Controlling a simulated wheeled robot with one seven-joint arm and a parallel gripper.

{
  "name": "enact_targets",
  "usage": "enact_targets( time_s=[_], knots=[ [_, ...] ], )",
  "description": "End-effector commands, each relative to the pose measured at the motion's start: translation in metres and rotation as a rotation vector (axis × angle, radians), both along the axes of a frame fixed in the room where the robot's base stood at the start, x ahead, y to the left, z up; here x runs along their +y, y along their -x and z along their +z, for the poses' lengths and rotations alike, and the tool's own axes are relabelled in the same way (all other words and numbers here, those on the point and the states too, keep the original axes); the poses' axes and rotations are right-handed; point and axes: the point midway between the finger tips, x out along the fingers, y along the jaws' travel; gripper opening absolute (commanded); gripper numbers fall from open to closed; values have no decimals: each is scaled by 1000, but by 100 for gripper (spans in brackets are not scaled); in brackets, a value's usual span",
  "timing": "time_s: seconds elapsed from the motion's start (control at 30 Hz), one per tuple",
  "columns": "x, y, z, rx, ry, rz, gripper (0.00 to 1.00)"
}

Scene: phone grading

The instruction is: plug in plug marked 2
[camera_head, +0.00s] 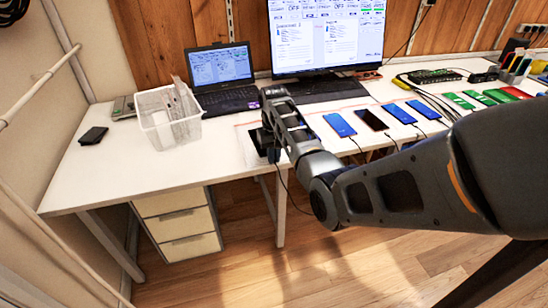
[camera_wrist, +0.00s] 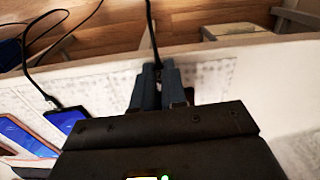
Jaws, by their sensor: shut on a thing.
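My gripper (camera_wrist: 159,72) points down at the front edge of the white table, left of the row of phones. Its blue-grey fingers are shut on a small dark plug (camera_wrist: 157,67), whose black cable runs off over the table edge. In the head view my gripper (camera_head: 266,145) hides the plug. No number can be read on it. Several phones lie to the right: a blue one (camera_head: 339,125), a dark one (camera_head: 371,120) and two more blue ones (camera_head: 398,114). A cable meets the near phone (camera_wrist: 66,120) in the wrist view.
A white bin (camera_head: 160,130) and a dark phone (camera_head: 93,136) are on the left. A laptop (camera_head: 222,80) and a monitor (camera_head: 326,36) stand behind. Green and red boards (camera_head: 480,98) lie far right. Loose cables hang over the front edge. The table's front left is clear.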

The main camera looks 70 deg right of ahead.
Motion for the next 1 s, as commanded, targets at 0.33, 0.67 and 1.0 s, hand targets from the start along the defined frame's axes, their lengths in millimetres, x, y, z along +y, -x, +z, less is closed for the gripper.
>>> enact_targets(
  time_s=[0.33,0.67,1.0],
  knots=[
    [0,0,0,0,0,0,0],
    [-1,-1,0,0,0,0,0],
    [-3,-4,-1,0,0,1,0]
  ],
)
